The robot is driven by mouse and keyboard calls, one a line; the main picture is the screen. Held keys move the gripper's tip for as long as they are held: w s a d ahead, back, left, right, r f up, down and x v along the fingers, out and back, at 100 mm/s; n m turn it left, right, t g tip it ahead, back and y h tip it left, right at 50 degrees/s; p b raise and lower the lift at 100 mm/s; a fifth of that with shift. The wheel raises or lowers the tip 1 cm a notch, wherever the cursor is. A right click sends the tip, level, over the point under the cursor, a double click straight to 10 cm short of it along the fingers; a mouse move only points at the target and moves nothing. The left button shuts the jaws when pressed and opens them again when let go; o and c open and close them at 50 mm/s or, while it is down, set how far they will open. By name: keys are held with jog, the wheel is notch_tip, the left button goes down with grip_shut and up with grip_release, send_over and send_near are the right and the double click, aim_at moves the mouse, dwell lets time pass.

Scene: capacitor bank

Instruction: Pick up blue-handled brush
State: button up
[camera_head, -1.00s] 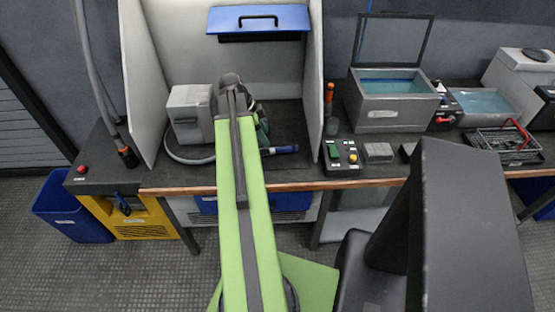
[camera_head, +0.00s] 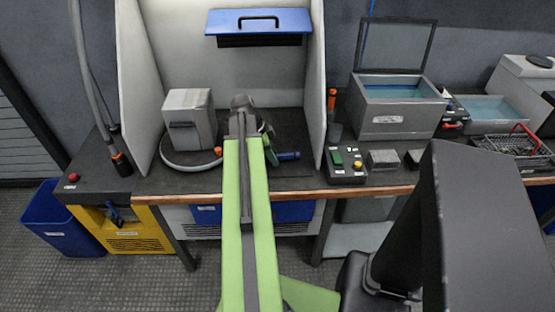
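A blue handle (camera_head: 288,156), seemingly the blue-handled brush, lies on the dark bench top inside the white-walled booth. Only its right end shows; the rest is hidden behind my arm and gripper. My gripper (camera_head: 268,146) is at the far end of my green arm, low over the bench, just left of the blue handle. The arm's end covers most of the gripper. I cannot make out the fingers, or whether they touch the brush.
A grey box (camera_head: 190,118) with a hose stands left of my arm. The booth's right wall (camera_head: 315,90) rises close by on the right. Beyond it are a button panel (camera_head: 345,165) and an open-lidded bath (camera_head: 397,108). A blue hood (camera_head: 258,22) hangs at the back.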

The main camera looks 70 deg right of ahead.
grip_shut()
notch_tip(320, 180, up, 10)
jog(key=p, duration=1)
jog(key=shift+r, duration=0.2)
